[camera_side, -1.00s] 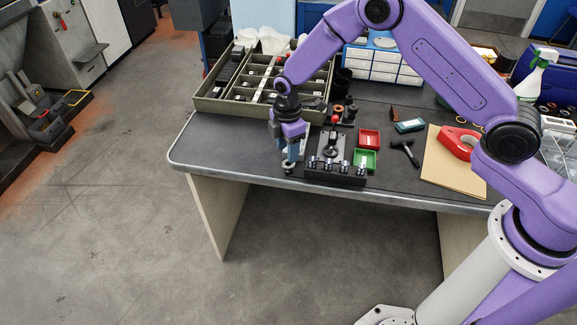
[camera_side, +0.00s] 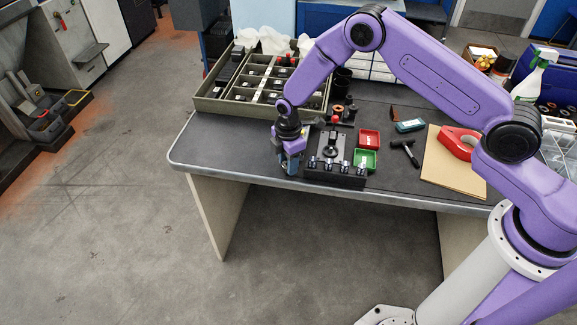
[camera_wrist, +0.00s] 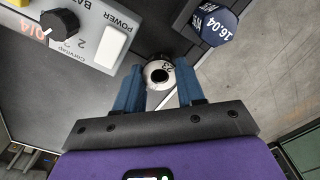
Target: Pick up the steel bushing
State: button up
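The steel bushing (camera_wrist: 158,74) is a small round ring with a pale face, a dark bore and a printed mark. In the wrist view it sits between the tips of the two blue fingers of my gripper (camera_wrist: 160,78), close to both. I cannot tell whether the fingers touch it. In the side view my gripper (camera_side: 291,168) is down at the bench top, near the front edge, and hides the bushing.
A black fixture (camera_side: 335,174) with several knobs stands just right of my gripper. A compartment tray (camera_side: 211,105) is behind. The bench is clear to the left. A blue labelled piece (camera_wrist: 214,27) shows in the wrist view.

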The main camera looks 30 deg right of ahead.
dwell(0.3)
jog(key=shift+r, duration=0.5)
notch_tip(320, 180, up, 2)
jog(key=shift+s+d+r, duration=0.75)
jog(key=shift+s+r, duration=0.9)
jog(key=shift+s, duration=0.55)
jog(key=shift+s+d+r, duration=0.7)
jog(key=shift+s+r, duration=1)
jog(key=shift+s, duration=0.55)
jog(key=shift+s+d+r, duration=0.75)
jog(key=shift+s+r, duration=0.9)
jog(key=shift+s, duration=0.55)
jog(key=w+d+f+m, duration=0.1)
jog(key=d+f+m, duration=0.2)
jog(key=d, duration=0.5)
jog(key=w+d+f+m, duration=0.1)
jog(key=d+f+m, duration=0.15)
jog(key=d, duration=0.55)
jog(key=shift+m, duration=0.25)
jog(key=shift+s+a+f, duration=0.1)
jog(key=shift+f, duration=1.05)
jog(key=shift+s+a+f, duration=0.1)
jog(key=shift+f, duration=1.05)
